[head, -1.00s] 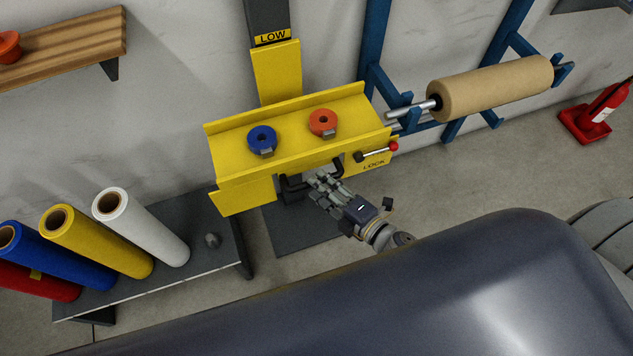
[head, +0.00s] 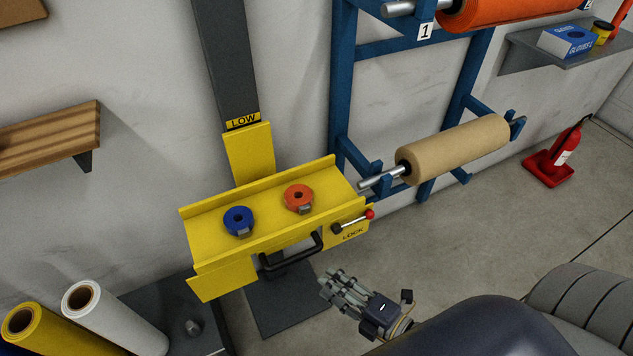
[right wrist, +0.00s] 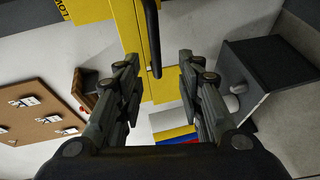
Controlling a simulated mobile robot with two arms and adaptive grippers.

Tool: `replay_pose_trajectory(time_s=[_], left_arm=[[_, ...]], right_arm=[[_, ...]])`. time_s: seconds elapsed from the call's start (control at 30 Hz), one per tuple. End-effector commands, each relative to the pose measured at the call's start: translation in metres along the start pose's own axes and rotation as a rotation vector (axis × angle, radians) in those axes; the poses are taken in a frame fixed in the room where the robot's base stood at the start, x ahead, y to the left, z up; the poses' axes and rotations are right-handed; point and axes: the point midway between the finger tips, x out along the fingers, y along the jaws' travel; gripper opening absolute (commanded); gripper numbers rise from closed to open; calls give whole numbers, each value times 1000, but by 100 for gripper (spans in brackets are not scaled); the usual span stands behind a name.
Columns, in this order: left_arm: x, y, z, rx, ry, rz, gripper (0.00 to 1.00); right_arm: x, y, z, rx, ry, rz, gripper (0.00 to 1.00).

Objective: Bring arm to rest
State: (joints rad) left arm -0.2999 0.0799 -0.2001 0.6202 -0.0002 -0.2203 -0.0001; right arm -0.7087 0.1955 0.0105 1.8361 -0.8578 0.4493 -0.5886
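My right gripper (head: 340,287) is in the lower middle of the head view, in front of and below the yellow carriage (head: 270,230). It is clear of the carriage's black handle (head: 292,250). In the right wrist view the two fingers of the right gripper (right wrist: 160,85) stand apart with nothing between them. The black handle (right wrist: 152,38) shows ahead of the fingertips there, not gripped. My left gripper is not in any view.
A lock lever with a red knob (head: 370,214) is at the carriage's right end. A blue rack holds a brown roll (head: 455,150). A fire extinguisher (head: 566,148) stands at right. Floor right of the carriage is clear.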

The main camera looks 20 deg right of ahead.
Motion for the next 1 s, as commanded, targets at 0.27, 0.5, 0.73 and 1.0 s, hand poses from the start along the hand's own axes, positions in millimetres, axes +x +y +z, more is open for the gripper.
replay_pose_trajectory(time_s=[0.27,0.5,0.73,1.0], left_arm=[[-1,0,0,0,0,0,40],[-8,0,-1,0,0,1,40],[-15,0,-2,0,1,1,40],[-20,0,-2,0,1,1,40]], right_arm=[[2,-17,6,61,-31,-30,35],[-6,-148,35,507,-270,-244,35],[-60,-298,27,982,-619,-513,35],[-153,-404,-16,1338,-1036,-765,35]])
